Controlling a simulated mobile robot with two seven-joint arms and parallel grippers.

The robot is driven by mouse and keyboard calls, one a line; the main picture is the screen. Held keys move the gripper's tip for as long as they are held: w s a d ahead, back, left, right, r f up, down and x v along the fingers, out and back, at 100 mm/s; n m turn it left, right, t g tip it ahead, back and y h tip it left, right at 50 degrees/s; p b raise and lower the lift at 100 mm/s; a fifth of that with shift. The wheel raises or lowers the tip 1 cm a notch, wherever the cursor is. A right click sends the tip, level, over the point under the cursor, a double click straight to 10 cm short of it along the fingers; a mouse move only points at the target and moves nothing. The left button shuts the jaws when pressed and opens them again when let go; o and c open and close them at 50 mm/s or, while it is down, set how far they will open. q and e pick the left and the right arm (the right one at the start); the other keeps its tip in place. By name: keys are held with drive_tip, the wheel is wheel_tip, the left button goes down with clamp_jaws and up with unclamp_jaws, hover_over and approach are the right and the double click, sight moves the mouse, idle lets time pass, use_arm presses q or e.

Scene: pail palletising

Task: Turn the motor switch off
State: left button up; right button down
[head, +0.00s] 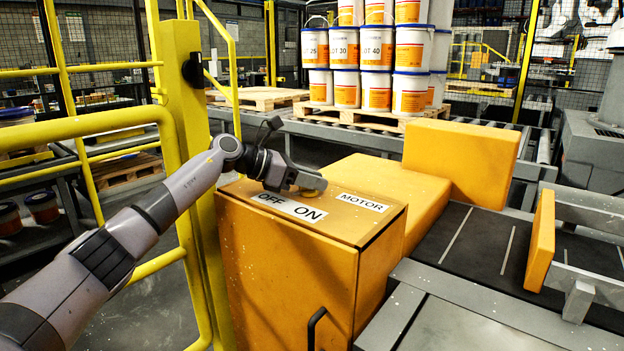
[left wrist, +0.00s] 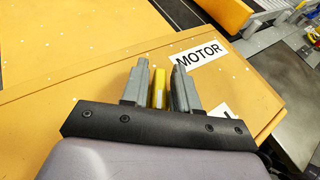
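My left gripper (head: 316,184) is low over the top of the yellow-orange motor cabinet (head: 290,255), just behind the "OFF ON" label (head: 300,210). In the left wrist view, a narrow yellow lever (left wrist: 159,90), which looks like the motor switch, stands between the two grey fingers (left wrist: 161,72). The fingers seem slightly apart from it on both sides. The head view hides the lever behind the gripper, so I cannot tell its side there. A "MOTOR" label (head: 362,202) lies to the right. My right gripper is out of view.
A yellow guard rail and post (head: 190,130) stand close left of the cabinet. A conveyor (head: 480,240) with yellow guards runs to the right. Behind, stacked white-and-orange pails (head: 376,48) stand on a pallet. The space above the cabinet is clear.

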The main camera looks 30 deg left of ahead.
use_arm(q)
drive_tip(key=shift+a, duration=0.1)
drive_tip(key=shift+v, duration=3.5)
drive_tip(key=shift+s, duration=0.1)
